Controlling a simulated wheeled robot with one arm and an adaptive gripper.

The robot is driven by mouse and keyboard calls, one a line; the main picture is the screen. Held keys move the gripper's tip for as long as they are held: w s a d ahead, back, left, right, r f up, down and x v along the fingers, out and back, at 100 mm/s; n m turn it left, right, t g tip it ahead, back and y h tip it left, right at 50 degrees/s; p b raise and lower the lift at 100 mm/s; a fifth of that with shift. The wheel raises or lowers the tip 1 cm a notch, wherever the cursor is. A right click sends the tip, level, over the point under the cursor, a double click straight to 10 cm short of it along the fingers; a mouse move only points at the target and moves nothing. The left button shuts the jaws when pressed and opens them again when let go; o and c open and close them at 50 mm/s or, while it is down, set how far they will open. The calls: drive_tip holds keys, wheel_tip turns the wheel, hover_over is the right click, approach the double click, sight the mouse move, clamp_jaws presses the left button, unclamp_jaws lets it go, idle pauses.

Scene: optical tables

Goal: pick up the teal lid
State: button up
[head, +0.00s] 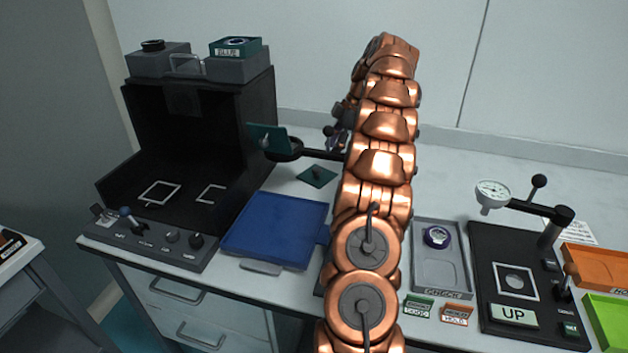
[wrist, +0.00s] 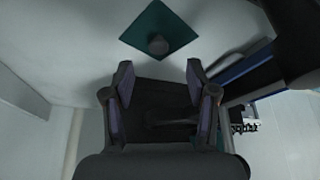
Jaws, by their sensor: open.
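The teal lid (head: 317,176) is a flat square plate with a small dark knob, lying on the pale table behind the blue tray, left of my arm. In the wrist view the lid (wrist: 159,22) shows as a diamond at the top, its knob towards my fingers. My gripper (wrist: 160,82) is open, with nothing between its two fingers. The lid lies ahead of the fingertips and does not appear to touch them. In the head view my copper arm hides most of the gripper.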

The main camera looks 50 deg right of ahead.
sight(317, 169)
idle(0.3)
drive_tip(key=shift+x, duration=1.3)
drive_tip(key=shift+w+a+r+p+x, duration=0.1)
drive_tip(key=shift+w+p+x, duration=0.05)
drive_tip(key=shift+x, duration=0.7)
drive_tip(key=shift+w+a+r+p+x, duration=0.1)
drive_tip(key=shift+p+x, duration=0.1)
drive_tip(key=shift+x, duration=0.7)
drive_tip(key=shift+w+a+p+x, duration=0.1)
drive_tip(key=shift+w+p+x, duration=0.05)
drive_tip(key=shift+x, duration=0.7)
clamp_jaws()
